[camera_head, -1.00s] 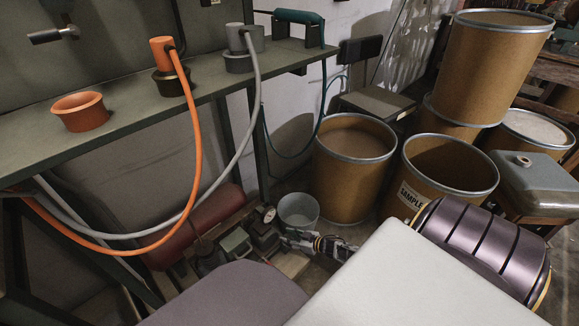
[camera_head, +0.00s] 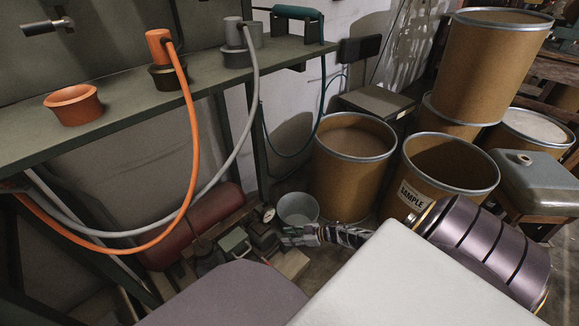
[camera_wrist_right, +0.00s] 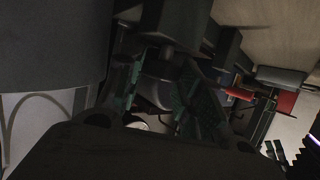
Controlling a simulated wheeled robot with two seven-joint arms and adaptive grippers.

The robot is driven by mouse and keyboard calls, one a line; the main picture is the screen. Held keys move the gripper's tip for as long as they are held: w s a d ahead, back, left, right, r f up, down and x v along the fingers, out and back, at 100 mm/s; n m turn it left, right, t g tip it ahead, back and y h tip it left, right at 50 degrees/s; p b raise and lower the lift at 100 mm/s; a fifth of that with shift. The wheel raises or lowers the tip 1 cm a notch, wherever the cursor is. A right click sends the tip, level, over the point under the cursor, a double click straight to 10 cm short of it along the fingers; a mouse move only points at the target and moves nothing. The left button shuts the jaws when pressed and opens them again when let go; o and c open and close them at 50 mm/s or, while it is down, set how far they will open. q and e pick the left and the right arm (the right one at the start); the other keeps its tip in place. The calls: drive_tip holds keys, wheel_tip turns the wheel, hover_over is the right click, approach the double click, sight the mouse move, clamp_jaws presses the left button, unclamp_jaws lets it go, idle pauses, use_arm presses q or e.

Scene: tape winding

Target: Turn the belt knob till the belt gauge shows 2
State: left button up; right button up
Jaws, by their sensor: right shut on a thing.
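My right gripper (camera_head: 290,237) is low on the floor side of the bench, beside a small dark machine (camera_head: 262,238). In the right wrist view my right gripper (camera_wrist_right: 155,92) has its green-padded fingers around a dark rounded part, which looks like the belt knob (camera_wrist_right: 158,66); it is mostly hidden between them. The gripper is shut on it. A small pale round dial, likely the belt gauge (camera_head: 268,215), stands at the machine's top; its reading is too small to tell. My left gripper is out of view.
A grey bucket (camera_head: 298,208) stands just behind the gripper. A dark red cylinder (camera_head: 205,225) lies under the bench (camera_head: 120,112). Brown drums (camera_head: 352,165) stand behind. Orange (camera_head: 193,150) and grey hoses hang from the bench. A grey tank (camera_head: 540,180) is at the right.

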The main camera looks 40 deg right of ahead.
idle(0.3)
drive_tip(key=o, duration=1)
drive_tip(key=shift+c, duration=0.2)
drive_tip(key=shift+s, duration=0.1)
drive_tip(key=v, duration=1.1)
drive_tip(key=shift+s+d+r, duration=0.15)
drive_tip(key=shift+s+d, duration=0.1)
drive_tip(key=shift+d, duration=0.05)
idle(1.0)
